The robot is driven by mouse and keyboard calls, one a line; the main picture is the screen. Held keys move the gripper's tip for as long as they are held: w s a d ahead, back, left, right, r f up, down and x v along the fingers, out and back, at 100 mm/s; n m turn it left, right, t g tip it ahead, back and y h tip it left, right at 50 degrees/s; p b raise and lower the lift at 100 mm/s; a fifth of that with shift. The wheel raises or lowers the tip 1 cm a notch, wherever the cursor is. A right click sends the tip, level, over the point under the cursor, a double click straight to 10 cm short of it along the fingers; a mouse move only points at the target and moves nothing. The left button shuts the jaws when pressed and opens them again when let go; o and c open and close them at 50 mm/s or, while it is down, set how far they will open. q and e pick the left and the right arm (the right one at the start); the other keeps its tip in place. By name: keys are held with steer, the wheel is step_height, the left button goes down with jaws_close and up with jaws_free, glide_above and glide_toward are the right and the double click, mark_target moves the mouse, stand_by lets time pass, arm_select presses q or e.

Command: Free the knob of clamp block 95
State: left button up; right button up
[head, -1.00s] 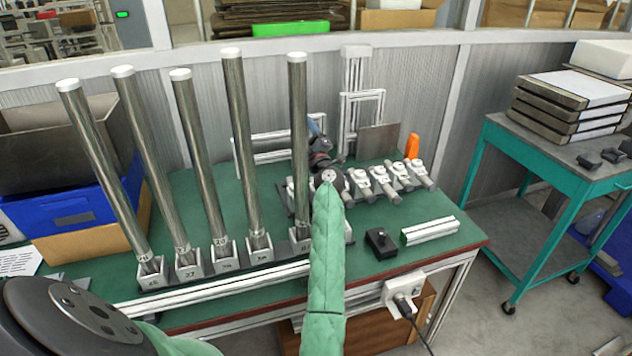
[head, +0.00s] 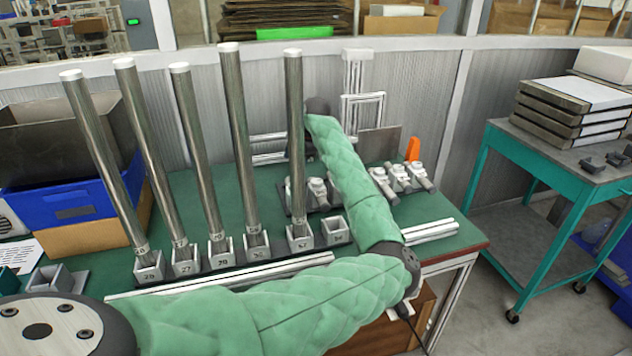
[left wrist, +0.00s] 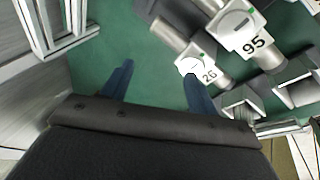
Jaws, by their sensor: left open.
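Clamp block 95 (left wrist: 248,34) is in the left wrist view at the upper right, with a pale knob marked by a grey bar and a white "95" label. A block labelled 26 (left wrist: 205,71) sits beside it, nearer my gripper. My left gripper (left wrist: 156,70) is open over the green tabletop, with two blue fingers apart and nothing between them. Its right finger is close to block 26; I cannot tell if they touch. Block 95 lies to the right of both fingers. In the head view the left gripper is hidden behind my wrist and a tall tube. My right gripper is not in view.
Several tall metal tubes (head: 240,150) stand in numbered sockets along the table's left and middle. More clamp blocks (head: 400,176) lie on the right, by an orange object (head: 413,149). An aluminium frame (head: 362,108) stands behind. A teal cart (head: 560,160) is at the right.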

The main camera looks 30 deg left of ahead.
mark_target(316, 181)
arm_select(q)
steer(key=w+d+h, duration=0.1)
steer(key=d, duration=0.1)
steer(key=d+r+m+h, duration=0.1)
steer(key=d, duration=0.1)
steer(key=w+d+h, duration=0.1)
steer(key=h, duration=0.1)
steer(key=shift+w+d+r+t, duration=0.15)
steer(key=shift+w+d+t, duration=0.15)
steer(key=shift+d+t, duration=0.1)
steer(key=shift+w+d+m+h, duration=0.1)
steer(key=shift+d+m+h, duration=0.2)
steer(key=shift+d, duration=0.15)
step_height(316, 181, down, 6)
steer(key=shift+f+p, duration=0.1)
steer(key=shift+p, duration=0.5)
steer(key=shift+f, duration=0.65)
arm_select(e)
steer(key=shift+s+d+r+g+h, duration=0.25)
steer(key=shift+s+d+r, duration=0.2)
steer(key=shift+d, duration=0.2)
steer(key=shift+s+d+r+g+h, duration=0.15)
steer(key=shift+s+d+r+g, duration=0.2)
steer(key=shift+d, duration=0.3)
